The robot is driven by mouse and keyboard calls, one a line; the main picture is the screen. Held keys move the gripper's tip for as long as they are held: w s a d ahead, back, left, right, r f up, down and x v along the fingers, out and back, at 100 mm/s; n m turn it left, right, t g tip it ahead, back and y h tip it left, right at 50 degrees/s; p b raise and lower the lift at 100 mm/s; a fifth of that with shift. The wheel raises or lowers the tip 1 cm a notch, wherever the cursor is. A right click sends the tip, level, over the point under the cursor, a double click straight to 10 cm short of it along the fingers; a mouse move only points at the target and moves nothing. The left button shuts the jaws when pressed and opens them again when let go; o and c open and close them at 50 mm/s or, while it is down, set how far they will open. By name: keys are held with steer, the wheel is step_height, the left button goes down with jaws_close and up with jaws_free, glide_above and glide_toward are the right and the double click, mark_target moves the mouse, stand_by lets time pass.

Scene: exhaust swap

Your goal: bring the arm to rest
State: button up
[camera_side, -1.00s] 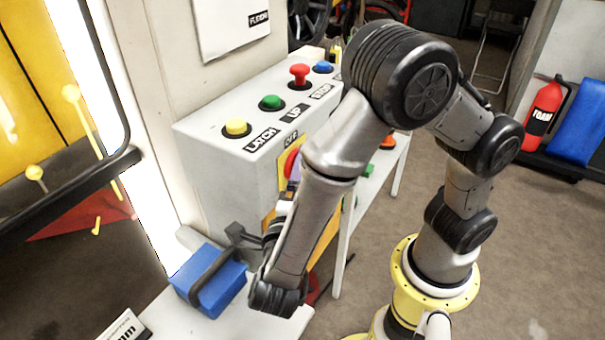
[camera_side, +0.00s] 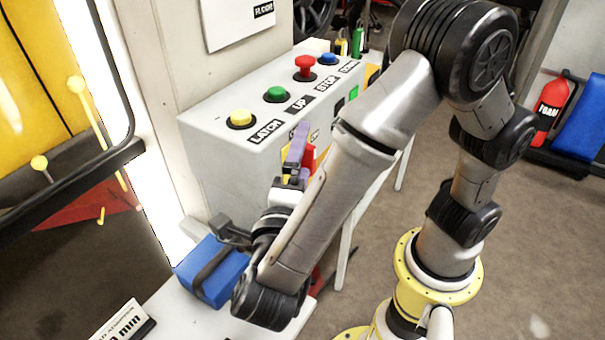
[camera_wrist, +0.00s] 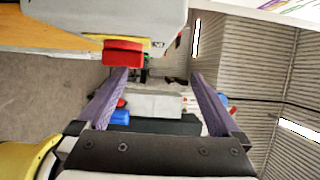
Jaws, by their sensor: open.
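My gripper shows in the wrist view (camera_wrist: 158,95) with its two purple fingers spread wide apart and nothing between them. In the side view my gripper (camera_side: 298,150) points up in front of the control box (camera_side: 215,165), its purple fingers near the box's front right edge. The box carries a yellow LATCH button (camera_side: 240,118), a green UP button (camera_side: 277,94), a red STOP button (camera_side: 305,66) and a blue button (camera_side: 328,58). A red knob (camera_wrist: 123,52) on the box shows ahead of the fingers in the wrist view. I cannot tell whether the fingers touch the box.
A blue block with a dark strap (camera_side: 213,272) lies on the white bench (camera_side: 178,318) beside my wrist. A small sign (camera_side: 122,322) stands at the front left. A red fire extinguisher (camera_side: 548,112) stands at the back right.

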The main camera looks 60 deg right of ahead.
steer(key=shift+r, duration=0.65)
